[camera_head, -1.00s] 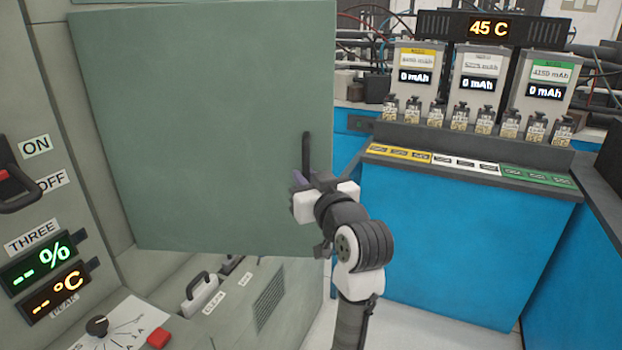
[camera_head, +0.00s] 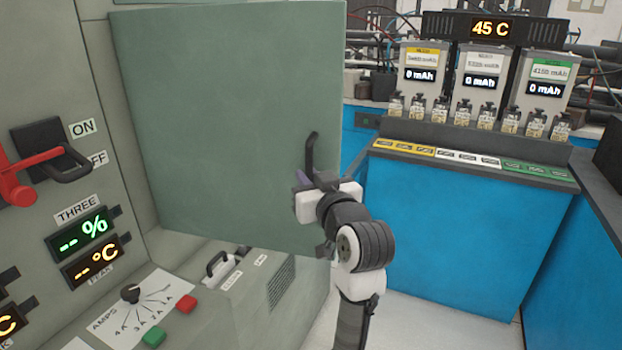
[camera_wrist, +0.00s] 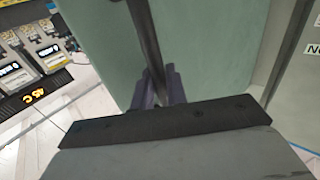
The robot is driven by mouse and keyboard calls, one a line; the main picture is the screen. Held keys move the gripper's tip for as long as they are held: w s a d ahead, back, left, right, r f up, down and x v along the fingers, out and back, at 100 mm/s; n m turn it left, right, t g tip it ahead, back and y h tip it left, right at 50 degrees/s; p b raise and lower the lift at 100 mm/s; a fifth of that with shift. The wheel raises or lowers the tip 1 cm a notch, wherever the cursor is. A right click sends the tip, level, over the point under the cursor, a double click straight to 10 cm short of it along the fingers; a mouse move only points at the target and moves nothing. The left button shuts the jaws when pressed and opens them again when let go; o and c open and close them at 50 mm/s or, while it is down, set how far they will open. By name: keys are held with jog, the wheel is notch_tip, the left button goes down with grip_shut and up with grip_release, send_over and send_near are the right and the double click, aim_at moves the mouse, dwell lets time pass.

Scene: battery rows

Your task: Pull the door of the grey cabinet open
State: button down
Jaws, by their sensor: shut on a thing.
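The grey-green cabinet door (camera_head: 225,110) fills the upper middle of the head view. It stands swung out at an angle from the cabinet front (camera_head: 70,30). A dark upright bar handle (camera_head: 311,153) sits near its right edge. My gripper (camera_head: 303,181) is shut on the lower part of this handle. In the wrist view the handle (camera_wrist: 145,40) runs down between the two purplish fingers (camera_wrist: 157,92), with the door (camera_wrist: 205,50) behind it. The inside of the cabinet is hidden behind the door.
At left, the panel has a red-handled switch (camera_head: 45,165), displays (camera_head: 85,235) and a dial (camera_head: 130,293). A low grey unit (camera_head: 235,285) lies below the door. A blue bench (camera_head: 450,235) with battery chargers (camera_head: 480,80) stands at right. Pale floor (camera_head: 400,325) shows between.

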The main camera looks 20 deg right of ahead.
jog(key=shift+w+a+r, duration=0.1)
jog(key=shift+a, duration=0.15)
jog(key=c, duration=1.5)
grip_release()
jog(key=shift+a, duration=0.1)
jog(key=shift+d, duration=0.2)
jog(key=shift+s, duration=0.3)
jog(key=s+d+b, duration=0.1)
jog(key=s+b, duration=0.2)
jog(key=s, duration=1)
jog(key=shift+s, duration=0.1)
